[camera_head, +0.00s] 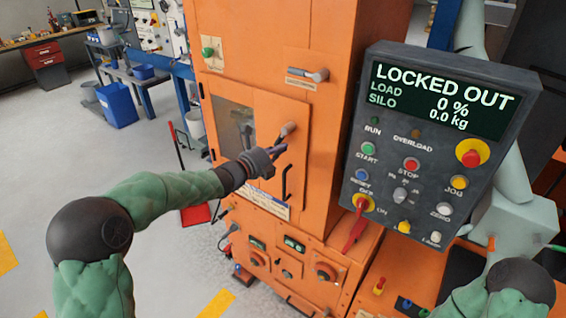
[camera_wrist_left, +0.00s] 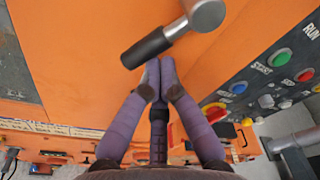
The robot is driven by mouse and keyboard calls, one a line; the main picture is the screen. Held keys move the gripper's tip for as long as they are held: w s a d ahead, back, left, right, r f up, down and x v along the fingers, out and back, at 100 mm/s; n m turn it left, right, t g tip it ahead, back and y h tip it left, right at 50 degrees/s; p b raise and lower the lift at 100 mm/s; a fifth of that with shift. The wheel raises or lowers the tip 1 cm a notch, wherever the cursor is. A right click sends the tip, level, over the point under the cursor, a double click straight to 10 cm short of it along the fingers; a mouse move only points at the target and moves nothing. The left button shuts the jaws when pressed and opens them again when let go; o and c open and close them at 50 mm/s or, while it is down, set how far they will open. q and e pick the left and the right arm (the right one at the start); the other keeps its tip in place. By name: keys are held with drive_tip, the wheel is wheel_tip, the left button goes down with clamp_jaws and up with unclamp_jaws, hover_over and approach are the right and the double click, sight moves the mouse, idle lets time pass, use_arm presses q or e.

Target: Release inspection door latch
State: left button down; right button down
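The inspection door (camera_head: 262,112) is an orange panel beside a dark window and looks closed. Its latch (camera_head: 289,128) has a round metal hub; in the wrist view, the hub (camera_wrist_left: 205,13) carries a black grip (camera_wrist_left: 147,48) slanting down to the left. My left gripper (camera_head: 276,151) is at the door, just below the hub, partly covering the latch grip in the head view. In the wrist view its purple fingers (camera_wrist_left: 160,68) meet at the tips, right below the black grip, with nothing seen between them. I cannot tell whether they touch it. My right gripper is out of view.
A grey control panel (camera_head: 440,140) reading LOCKED OUT stands right of the door. A black pull handle (camera_head: 287,183) is lower on the door, and another lever (camera_head: 308,74) is above. Open floor lies left.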

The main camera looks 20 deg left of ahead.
sight(279, 133)
use_arm(q)
drive_tip(key=m+b, duration=0.1)
drive_tip(key=b, duration=0.1)
drive_tip(key=a+m+b, duration=0.1)
drive_tip(key=m+b, duration=0.1)
drive_tip(key=a+m+b, duration=0.1)
drive_tip(key=b, duration=0.1)
drive_tip(key=shift+w+a+r+m+y, duration=0.25)
drive_tip(key=shift+w+r+m+y, duration=0.05)
drive_tip(key=shift+w+r+y, duration=0.1)
drive_tip(key=shift+w+a+r+m+y+b, duration=0.1)
drive_tip(key=shift+a+r+m+y+b, duration=0.2)
drive_tip(key=shift+m+b, duration=0.45)
drive_tip(key=shift+w+a+r+m+y+b, duration=0.1)
drive_tip(key=shift+a+r+m+b, duration=0.2)
drive_tip(key=shift+r+m+b, duration=0.5)
drive_tip(key=shift+w+a+r+m+y+b, duration=0.1)
drive_tip(key=shift+a+r+m+y+b, duration=0.2)
drive_tip(key=shift+m, duration=0.75)
drive_tip(key=shift+f, duration=0.1)
drive_tip(key=shift+f, duration=0.15)
